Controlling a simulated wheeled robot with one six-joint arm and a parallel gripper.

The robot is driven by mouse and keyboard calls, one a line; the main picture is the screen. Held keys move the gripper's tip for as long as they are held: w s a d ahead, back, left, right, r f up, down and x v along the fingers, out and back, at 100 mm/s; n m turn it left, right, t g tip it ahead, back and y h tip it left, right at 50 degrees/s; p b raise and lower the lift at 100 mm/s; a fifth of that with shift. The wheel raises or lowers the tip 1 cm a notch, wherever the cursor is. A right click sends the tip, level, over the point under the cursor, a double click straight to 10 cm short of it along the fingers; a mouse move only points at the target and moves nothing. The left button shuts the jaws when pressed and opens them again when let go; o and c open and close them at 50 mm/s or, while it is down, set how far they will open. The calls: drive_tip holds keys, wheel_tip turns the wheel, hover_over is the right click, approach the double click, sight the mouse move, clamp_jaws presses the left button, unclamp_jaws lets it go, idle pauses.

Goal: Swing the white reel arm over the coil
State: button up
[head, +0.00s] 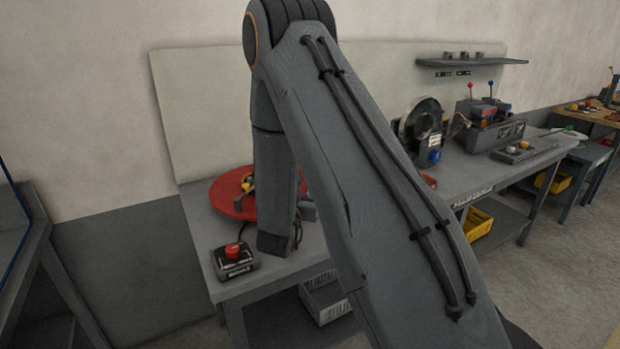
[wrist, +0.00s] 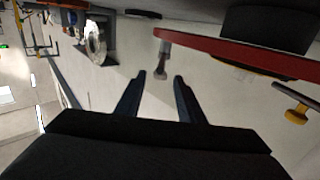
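A red round turntable (head: 229,203) lies on the workbench at the left, partly hidden behind my arm. Yellow and dark parts stand on it, but I cannot make out a coil. In the wrist view the red turntable (wrist: 225,46) fills the upper right, seen edge-on. My gripper is hidden in the head view.
A black box with a red button (head: 233,258) sits at the bench's front left corner. A dark-framed reel machine (head: 422,125) and a grey unit with red and blue knobs (head: 494,133) stand farther right. A yellow bin (head: 477,226) is below the bench.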

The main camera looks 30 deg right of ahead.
drive_tip(key=shift+p+x, duration=0.4)
drive_tip(key=shift+x, duration=1.4)
clamp_jaws()
